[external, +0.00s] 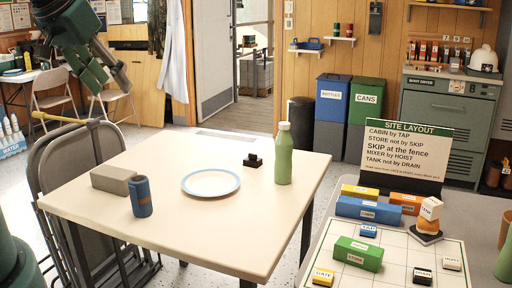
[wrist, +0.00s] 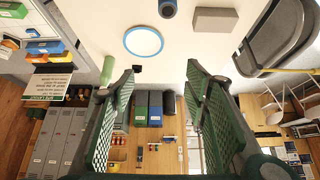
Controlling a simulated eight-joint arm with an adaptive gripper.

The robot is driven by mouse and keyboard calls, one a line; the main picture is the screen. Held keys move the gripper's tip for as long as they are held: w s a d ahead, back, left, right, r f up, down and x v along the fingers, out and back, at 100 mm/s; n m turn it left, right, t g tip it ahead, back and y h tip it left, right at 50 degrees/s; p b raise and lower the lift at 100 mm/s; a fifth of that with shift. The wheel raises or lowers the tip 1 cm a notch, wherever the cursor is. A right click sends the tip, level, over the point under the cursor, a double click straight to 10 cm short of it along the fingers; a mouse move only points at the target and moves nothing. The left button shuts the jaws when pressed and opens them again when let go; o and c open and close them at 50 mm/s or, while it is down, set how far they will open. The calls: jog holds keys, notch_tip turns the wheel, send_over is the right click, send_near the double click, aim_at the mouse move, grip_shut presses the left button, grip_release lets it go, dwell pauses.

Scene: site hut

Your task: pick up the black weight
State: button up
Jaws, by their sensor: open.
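The black weight (external: 253,160) is a small dark block with a raised top. It stands on the white table (external: 150,222), between the plate and the green bottle. My gripper (external: 114,82) is at the upper left of the external view, high up and well apart from the weight. Its two fingers also show in the wrist view (wrist: 162,70), spread wide with nothing between them.
A blue-rimmed plate (external: 211,182), a green bottle (external: 283,155), a blue cup (external: 141,197) and a grey block (external: 116,179) stand on the table. Folded chairs (external: 75,170) lean at its left. A second table with a site layout board (external: 398,250) is at the right.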

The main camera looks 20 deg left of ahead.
jog(key=w+d+r+m+g+h, duration=0.1)
jog(key=w+m, duration=0.1)
jog(key=w, duration=0.5)
jog(key=w+d+r+m+g, duration=0.1)
jog(key=w+d+m, duration=0.15)
jog(key=w, duration=0.45)
jog(key=m+g+h+b, duration=0.3)
jog(key=m+g+h, duration=0.15)
jog(key=m, duration=0.95)
send_over(252, 154)
jog(key=a, duration=0.3)
jog(key=shift+g+y, duration=0.45)
jog(key=shift+d+f, duration=0.1)
jog(key=shift+f, duration=15.2)
jog(key=shift+b+x, duration=0.45)
jog(key=shift+x, duration=0.8)
